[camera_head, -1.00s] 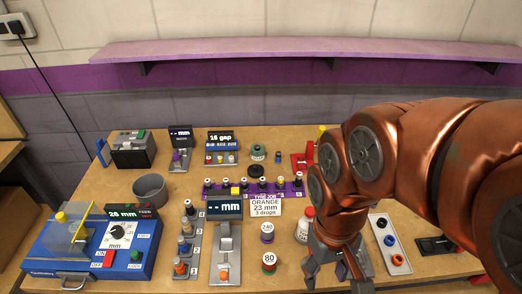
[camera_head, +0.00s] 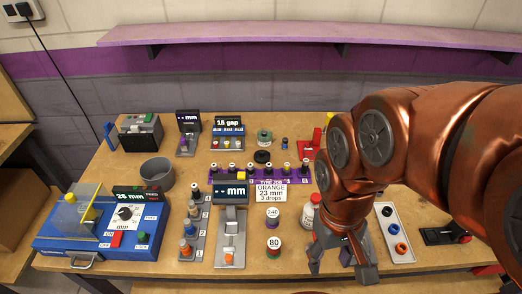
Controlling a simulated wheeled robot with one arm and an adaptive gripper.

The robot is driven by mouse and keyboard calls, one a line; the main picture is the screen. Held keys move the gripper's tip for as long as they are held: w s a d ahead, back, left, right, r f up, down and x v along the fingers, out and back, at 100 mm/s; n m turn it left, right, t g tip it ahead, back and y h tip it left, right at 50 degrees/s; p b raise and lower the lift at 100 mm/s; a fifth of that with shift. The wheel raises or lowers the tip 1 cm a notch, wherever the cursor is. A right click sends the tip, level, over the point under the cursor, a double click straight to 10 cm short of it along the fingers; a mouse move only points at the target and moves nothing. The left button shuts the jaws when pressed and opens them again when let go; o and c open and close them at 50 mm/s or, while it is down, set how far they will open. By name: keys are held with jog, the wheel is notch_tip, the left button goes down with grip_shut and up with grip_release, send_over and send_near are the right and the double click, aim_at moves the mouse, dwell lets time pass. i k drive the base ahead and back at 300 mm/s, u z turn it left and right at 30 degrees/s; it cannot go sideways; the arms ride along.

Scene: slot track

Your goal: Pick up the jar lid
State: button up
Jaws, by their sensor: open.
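A small black round disc (camera_head: 262,156) lies on the workbench behind the purple slot track; it may be the jar lid, but it is too small to be sure. My arm hides part of the bench's right side.
The purple track (camera_head: 222,178) holds several small bottles. Jars marked 240 (camera_head: 272,218) and 80 (camera_head: 273,247) stand farther left. A tray with rings (camera_head: 394,222) is to the right.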

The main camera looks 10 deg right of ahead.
aim_at(260, 156)
jog(key=u, duration=0.2)
jog(key=k, duration=0.45)
jog(key=u, duration=1.3)
jog(key=i, duration=0.8)
jog(key=z, duration=0.55)
